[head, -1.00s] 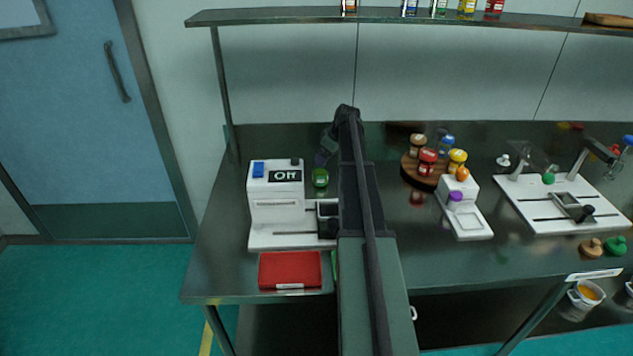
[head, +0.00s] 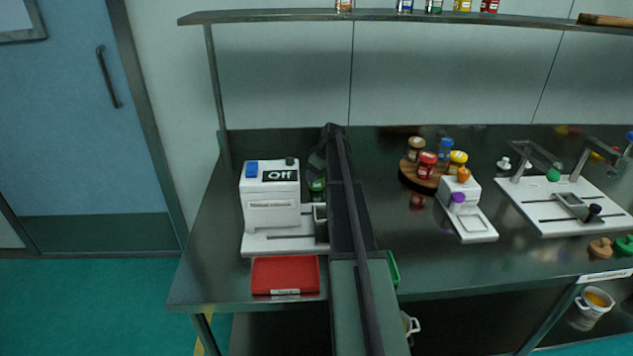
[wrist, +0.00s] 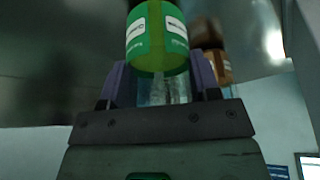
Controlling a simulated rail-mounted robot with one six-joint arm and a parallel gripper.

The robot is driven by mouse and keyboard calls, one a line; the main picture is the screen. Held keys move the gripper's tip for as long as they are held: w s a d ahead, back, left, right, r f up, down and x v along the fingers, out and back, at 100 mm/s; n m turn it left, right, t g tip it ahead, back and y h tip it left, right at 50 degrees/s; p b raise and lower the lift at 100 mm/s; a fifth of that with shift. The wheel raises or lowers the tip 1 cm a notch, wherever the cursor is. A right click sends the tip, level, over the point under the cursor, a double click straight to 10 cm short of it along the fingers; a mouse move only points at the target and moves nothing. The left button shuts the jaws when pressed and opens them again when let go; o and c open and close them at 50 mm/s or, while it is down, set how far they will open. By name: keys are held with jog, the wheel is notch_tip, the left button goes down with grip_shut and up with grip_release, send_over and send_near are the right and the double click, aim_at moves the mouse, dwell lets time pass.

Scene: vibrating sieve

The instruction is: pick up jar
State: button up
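A green jar (head: 316,191) stands on the dark bench, just right of and behind the white machine with the "Off" display. In the wrist view the green jar (wrist: 157,40) has a white label and appears at the fingertips. My gripper (head: 317,168) is low at the jar and hides its upper part in the head view. In the wrist view the purple fingers of my gripper (wrist: 160,82) are spread, one on each side of the jar's near end. Firm contact with the jar is not visible.
The white machine (head: 270,205) is close left of the jar. A red tray (head: 285,276) lies in front of it. Several jars stand on a round wooden stand (head: 411,179) to the right. A shelf (head: 280,15) runs above. A brown object (wrist: 215,62) shows beside the jar.

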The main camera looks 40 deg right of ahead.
jog(key=c, duration=0.4)
jog(key=shift+r, duration=0.1)
notch_tip(320, 180, up, 20)
jog(key=p, duration=2)
